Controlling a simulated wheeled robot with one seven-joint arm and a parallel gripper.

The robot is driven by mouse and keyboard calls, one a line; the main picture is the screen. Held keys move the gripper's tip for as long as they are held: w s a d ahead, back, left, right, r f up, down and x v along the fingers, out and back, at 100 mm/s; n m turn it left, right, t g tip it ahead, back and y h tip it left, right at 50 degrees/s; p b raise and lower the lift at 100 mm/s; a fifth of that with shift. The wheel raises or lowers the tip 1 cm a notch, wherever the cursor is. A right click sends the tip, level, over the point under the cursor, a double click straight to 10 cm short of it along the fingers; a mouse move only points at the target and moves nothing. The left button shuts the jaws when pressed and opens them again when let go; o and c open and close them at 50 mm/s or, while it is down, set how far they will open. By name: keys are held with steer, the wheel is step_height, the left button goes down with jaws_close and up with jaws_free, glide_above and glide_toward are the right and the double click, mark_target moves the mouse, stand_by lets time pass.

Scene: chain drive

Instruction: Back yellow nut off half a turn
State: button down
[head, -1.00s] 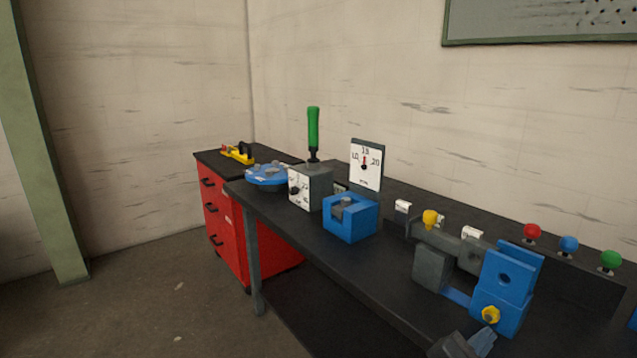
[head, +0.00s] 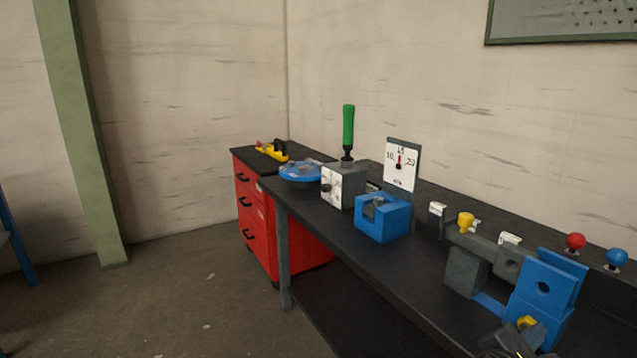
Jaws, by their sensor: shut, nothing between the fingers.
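The yellow nut (head: 526,322) sits low on the front of the blue bracket (head: 547,285), at the lower right. My gripper (head: 530,333) is at the bottom right edge, right in front of the nut, and covers its lower part. The gripper is shut with nothing held. I cannot tell whether the fingertips touch the nut. A yellow knob (head: 466,222) stands on a grey fixture (head: 466,268) left of the bracket.
A blue block (head: 382,219), a dial plate (head: 401,165) and a box with a green lever (head: 348,130) stand along the dark bench. Red (head: 576,241) and blue (head: 617,258) knobs are behind the bracket. A red drawer cabinet (head: 262,215) is at the far end.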

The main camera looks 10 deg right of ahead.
mark_target(540, 307)
steer(key=shift+d, duration=0.6)
steer(key=shift+w+a+r+p, duration=0.15)
steer(key=shift+w+r+p, duration=0.4)
steer(key=shift+p, duration=0.35)
steer(key=shift+r, duration=0.1)
steer(key=shift+w+a+r+p, duration=0.15)
steer(key=shift+w+p, duration=0.15)
steer(key=shift+p, duration=0.05)
steer(key=shift+w+a, duration=0.1)
steer(key=shift+w, duration=0.15)
steer(key=shift+r+p, duration=0.25)
steer(key=shift+p, duration=0.05)
steer(key=shift+r+p, duration=0.3)
steer(key=shift+p, duration=0.05)
steer(key=shift+f+p+v, duration=0.2)
steer(key=shift+p+v, duration=0.15)
steer(key=shift+v, duration=1.2)
steer(key=shift+f+p+v, duration=0.15)
steer(key=shift+p+v, duration=0.2)
steer(key=shift+v, duration=1.2)
